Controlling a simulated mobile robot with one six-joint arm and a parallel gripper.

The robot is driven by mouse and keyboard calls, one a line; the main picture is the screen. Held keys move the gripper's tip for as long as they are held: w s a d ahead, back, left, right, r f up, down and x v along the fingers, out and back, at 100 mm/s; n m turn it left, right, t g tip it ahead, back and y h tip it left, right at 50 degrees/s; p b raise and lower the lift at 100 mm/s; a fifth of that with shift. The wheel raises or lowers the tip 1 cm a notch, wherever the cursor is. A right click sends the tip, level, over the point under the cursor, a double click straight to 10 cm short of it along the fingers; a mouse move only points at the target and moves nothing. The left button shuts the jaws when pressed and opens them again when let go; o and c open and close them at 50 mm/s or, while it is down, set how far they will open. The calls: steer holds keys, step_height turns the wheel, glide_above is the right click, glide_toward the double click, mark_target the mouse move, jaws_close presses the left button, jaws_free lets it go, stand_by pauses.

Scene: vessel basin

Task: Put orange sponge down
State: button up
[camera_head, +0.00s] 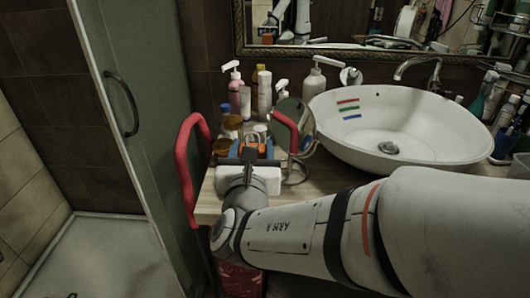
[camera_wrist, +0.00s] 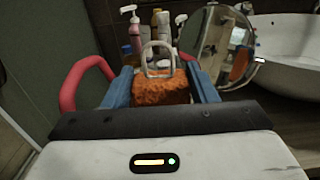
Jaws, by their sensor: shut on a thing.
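The orange sponge (camera_wrist: 160,90) is between the blue fingers of my gripper (camera_wrist: 161,88) in the wrist view. It is a rough orange block, and a metal loop stands up just behind or at its far side; I cannot tell whether they touch. Whether the sponge touches the counter is hidden.
A round mirror (camera_head: 292,125) stands close to the right of my gripper. The white basin (camera_head: 400,130) is further right. Bottles (camera_head: 264,92) and amber jars (camera_head: 232,124) crowd behind. A red rail (camera_head: 187,165) is at the left, beside the glass shower door (camera_head: 150,110).

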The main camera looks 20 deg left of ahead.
step_height(320, 180, down, 8)
steer(key=shift+f+b, duration=0.1)
steer(key=shift+b, duration=0.7)
steer(key=shift+f, duration=0.1)
steer(key=o, duration=1)
steer(key=shift+c, duration=0.2)
steer(key=shift+r, duration=0.2)
steer(key=b+v, duration=0.7)
steer(key=v, duration=0.5)
